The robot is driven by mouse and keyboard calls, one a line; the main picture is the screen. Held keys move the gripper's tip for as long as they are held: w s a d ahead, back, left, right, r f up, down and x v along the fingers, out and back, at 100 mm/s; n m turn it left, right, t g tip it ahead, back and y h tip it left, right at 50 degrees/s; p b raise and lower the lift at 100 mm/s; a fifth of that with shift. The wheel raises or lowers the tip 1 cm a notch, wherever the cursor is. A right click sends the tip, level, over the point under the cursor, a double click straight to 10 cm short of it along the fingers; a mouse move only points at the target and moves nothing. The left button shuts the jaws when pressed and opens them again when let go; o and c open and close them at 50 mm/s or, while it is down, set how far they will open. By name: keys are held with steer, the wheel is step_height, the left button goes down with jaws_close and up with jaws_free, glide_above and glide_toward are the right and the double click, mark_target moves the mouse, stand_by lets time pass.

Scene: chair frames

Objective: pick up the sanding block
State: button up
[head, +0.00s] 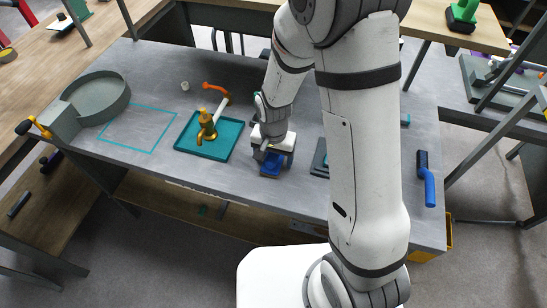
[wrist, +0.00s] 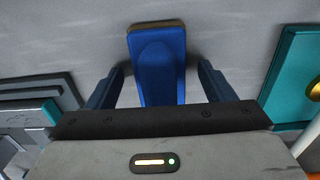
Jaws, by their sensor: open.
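The sanding block (wrist: 162,62) is blue with a tan edge at its far end. In the wrist view it lies on the grey table between my gripper's two fingers. My gripper (wrist: 160,75) is open, one dark blue finger on each side of the block, with a visible gap on both sides. In the head view the blue block (head: 270,168) shows just under my gripper (head: 268,157), near the table's front edge. My arm and gripper hide part of it there.
A teal tray (head: 190,146) with a yellow tool (head: 207,127) stands to the left. A dark plate (head: 319,160) lies to the right, partly behind my arm. A blue-handled tool (head: 429,188) lies far right. A grey round dish (head: 97,96) stands far left. A teal-outlined area (head: 138,128) is empty.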

steer(key=shift+c, duration=0.4)
steer(key=c, duration=1.1)
steer(key=shift+r, duration=0.1)
step_height(320, 180, up, 10)
steer(key=shift+f+b, duration=0.1)
steer(key=shift+b, duration=0.25)
